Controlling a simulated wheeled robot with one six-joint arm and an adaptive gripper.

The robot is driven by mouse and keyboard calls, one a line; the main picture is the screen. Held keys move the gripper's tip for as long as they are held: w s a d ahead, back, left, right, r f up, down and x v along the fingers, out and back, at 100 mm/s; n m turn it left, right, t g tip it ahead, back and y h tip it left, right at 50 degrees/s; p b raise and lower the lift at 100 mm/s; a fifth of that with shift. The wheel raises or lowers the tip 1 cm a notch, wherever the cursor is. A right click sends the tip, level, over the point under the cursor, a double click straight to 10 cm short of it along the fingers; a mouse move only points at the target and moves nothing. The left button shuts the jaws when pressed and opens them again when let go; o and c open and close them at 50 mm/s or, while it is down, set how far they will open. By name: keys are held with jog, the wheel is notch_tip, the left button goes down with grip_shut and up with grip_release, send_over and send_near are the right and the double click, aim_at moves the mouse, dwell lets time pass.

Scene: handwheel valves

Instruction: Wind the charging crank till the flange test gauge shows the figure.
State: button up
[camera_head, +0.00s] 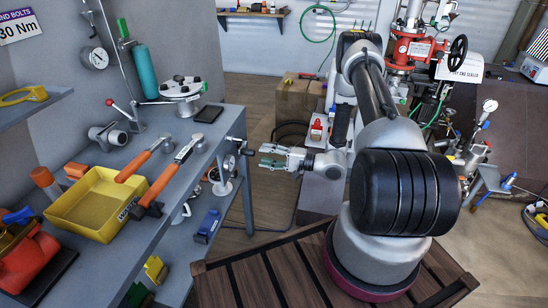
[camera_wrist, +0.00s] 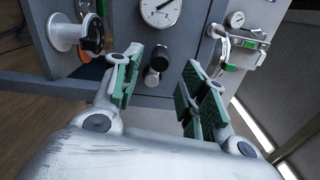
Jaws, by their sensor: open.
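My gripper (camera_head: 268,156) is open and empty, its fingers pointing left toward the bench's right edge. In the wrist view my gripper (camera_wrist: 163,62) shows two fingers with green pads. A small dark crank with a knob (camera_wrist: 155,64) appears between them in the picture; contact cannot be told. This crank (camera_head: 240,147) sits at the bench edge in the head view. A white-faced dial gauge (camera_wrist: 162,8) is just above it in the wrist view, cut by the frame top; this gauge (camera_head: 229,163) also shows small in the head view. Its reading is unclear.
The grey bench (camera_head: 120,235) holds a yellow tray (camera_head: 102,198), orange-handled tools and a round flange (camera_head: 182,88). A white round fitting (camera_wrist: 66,34) protrudes at left. A slatted wooden top (camera_head: 300,270) lies below my arm.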

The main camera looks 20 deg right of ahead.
aim_at(250, 152)
jog(key=shift+x, duration=3.4)
jog(key=c, duration=0.9)
jog(key=shift+r, duration=0.1)
